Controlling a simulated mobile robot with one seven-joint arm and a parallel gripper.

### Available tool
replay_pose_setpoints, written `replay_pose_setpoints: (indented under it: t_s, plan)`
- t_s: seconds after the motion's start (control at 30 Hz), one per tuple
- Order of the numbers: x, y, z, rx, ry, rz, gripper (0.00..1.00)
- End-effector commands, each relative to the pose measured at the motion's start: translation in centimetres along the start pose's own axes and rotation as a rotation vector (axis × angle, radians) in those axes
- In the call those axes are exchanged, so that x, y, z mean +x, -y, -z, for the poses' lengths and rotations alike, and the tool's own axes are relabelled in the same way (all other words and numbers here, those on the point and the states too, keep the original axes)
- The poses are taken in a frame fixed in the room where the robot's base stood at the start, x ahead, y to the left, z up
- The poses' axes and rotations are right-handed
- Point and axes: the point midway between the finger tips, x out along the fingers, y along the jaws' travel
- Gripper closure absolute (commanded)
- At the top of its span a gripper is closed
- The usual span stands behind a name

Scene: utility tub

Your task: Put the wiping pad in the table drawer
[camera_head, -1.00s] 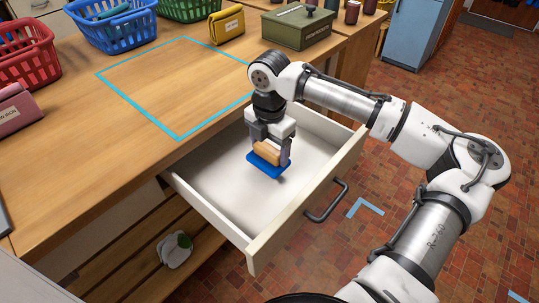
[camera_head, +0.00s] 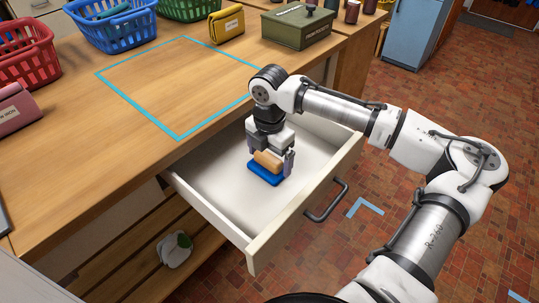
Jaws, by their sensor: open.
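The wiping pad (camera_head: 265,174) has a blue base and a tan, wood-coloured grip on top. It is inside the open table drawer (camera_head: 211,209), on or very close to the white drawer floor. My gripper (camera_head: 271,160) points down into the drawer with its jaws apart on both sides of the tan grip. Whether the fingers still touch the grip is too small to tell. The drawer is pulled out from the wooden table, and its dark handle (camera_head: 326,201) shows at the front.
A blue-taped square (camera_head: 183,138) on the tabletop is empty. A white item with green (camera_head: 175,249) lies on the lower shelf. The drawer floor around the pad is clear.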

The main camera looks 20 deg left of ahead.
Motion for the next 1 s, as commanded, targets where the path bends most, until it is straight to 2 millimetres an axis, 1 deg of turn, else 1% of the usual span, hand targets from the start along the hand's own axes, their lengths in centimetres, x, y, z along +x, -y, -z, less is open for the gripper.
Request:
replay_pose_setpoints:
  t_s: [0.13, 0.23, 0.37, 0.5, 0.6, 0.7, 0.83, 1.0]
  plan:
    - [-0.4, 0.0, 0.0, 0.0, 0.002, 0.0, 0.06]
    - [-1.8, -0.1, 0.0, 0.0, 0.001, -0.002, 0.06]
    - [-4.5, -0.1, 0.0, 0.0, 0.001, -0.003, 0.06]
    - [-7.6, -0.1, 0.0, 0.0, 0.001, -0.003, 0.06]
    - [-9.5, -0.1, 0.0, 0.0, 0.0, -0.002, 0.06]
    - [-10.9, -0.1, 0.0, -0.001, 0.0, -0.002, 0.06]
    - [-12.0, 0.0, 0.0, 0.0, 0.0, -0.001, 0.06]
    - [-12.3, 0.0, 0.0, 0.0, 0.0, 0.001, 0.06]
